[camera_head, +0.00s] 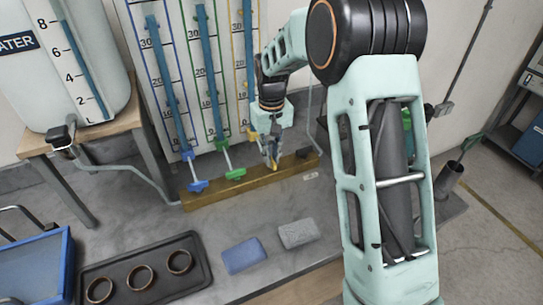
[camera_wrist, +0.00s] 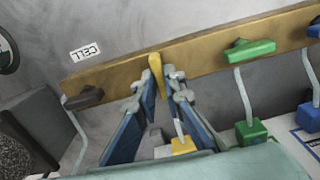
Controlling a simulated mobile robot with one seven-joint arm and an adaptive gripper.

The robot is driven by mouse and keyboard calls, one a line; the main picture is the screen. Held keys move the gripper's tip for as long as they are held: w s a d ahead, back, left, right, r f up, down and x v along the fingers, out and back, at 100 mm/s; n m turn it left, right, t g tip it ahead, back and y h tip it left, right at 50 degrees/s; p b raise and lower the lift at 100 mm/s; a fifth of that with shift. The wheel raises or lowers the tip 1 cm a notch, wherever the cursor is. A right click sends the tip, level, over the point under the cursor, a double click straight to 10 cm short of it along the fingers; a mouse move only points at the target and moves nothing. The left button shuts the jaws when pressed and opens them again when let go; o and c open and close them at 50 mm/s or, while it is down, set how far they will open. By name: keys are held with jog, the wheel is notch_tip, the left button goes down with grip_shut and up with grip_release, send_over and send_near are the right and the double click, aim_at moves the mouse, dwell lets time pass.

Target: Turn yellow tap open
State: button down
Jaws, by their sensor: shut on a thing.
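The yellow tap has its yellow handle (camera_wrist: 155,66) on the wooden rail, and a yellow block (camera_wrist: 182,145) shows lower in the wrist view. The handle stands across the rail, while the green handle lies along it. My gripper (camera_wrist: 161,82) has its fingertips closed around the yellow handle. In the head view my gripper (camera_head: 272,158) reaches down to the rail and covers most of the tap; the yellow block (camera_head: 253,136) shows just left of it.
On the rail (camera_head: 222,191) stand a blue tap (camera_head: 197,186) and a green tap (camera_head: 235,173) to the left, and a dark brown handle (camera_head: 303,153) to the right. Gauge tubes rise behind. A blue sponge (camera_head: 244,255), a grey block (camera_head: 297,233) and a black tray (camera_head: 204,279) lie in front.

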jog(key=shift+n, duration=0.4)
jog(key=c, duration=2)
grip_release()
jog(key=shift+r, duration=0.15)
notch_tip(320, 180, up, 12)
jog(key=shift+f, duration=0.1)
